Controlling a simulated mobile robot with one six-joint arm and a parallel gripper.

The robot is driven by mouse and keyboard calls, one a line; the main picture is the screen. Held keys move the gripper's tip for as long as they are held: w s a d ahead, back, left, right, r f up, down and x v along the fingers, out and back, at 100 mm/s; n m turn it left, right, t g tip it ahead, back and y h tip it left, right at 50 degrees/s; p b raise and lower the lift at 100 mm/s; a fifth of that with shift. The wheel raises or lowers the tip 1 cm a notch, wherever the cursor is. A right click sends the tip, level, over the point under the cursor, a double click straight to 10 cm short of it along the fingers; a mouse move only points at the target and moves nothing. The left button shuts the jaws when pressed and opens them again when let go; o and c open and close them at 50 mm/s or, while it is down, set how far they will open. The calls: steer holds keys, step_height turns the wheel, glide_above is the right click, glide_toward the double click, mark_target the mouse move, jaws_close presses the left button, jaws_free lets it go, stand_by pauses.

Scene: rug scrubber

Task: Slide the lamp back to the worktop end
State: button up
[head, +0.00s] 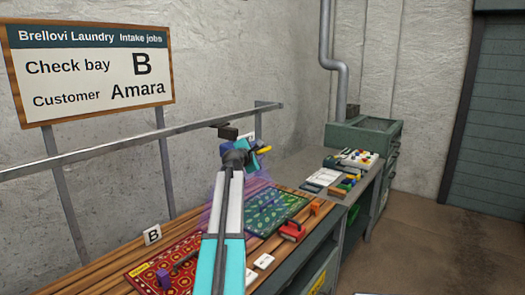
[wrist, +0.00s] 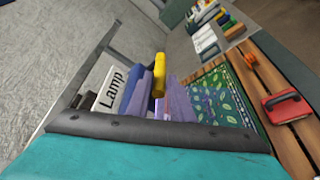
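The lamp hangs on the grey rail (head: 190,138) along the wall. Its yellow handle (head: 264,150) shows at the end of my arm in the head view and upright in the middle of the wrist view (wrist: 159,75). A white "Lamp" label (wrist: 112,90) is left of it. A faint purple glow spreads over the green rug (head: 268,212). My gripper (head: 245,155) is right at the handle. Blue-purple parts stand between label and handle; I cannot tell lamp from fingers there, nor whether the fingers close on the handle.
Farther back, a grey bench (head: 312,160) holds several small items. A green cabinet (head: 362,135) stands behind it. The floor at right is clear.

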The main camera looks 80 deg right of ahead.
mark_target(261, 152)
steer(key=shift+p+x, duration=0.75)
steer(key=shift+x, duration=2.1)
jaws_close()
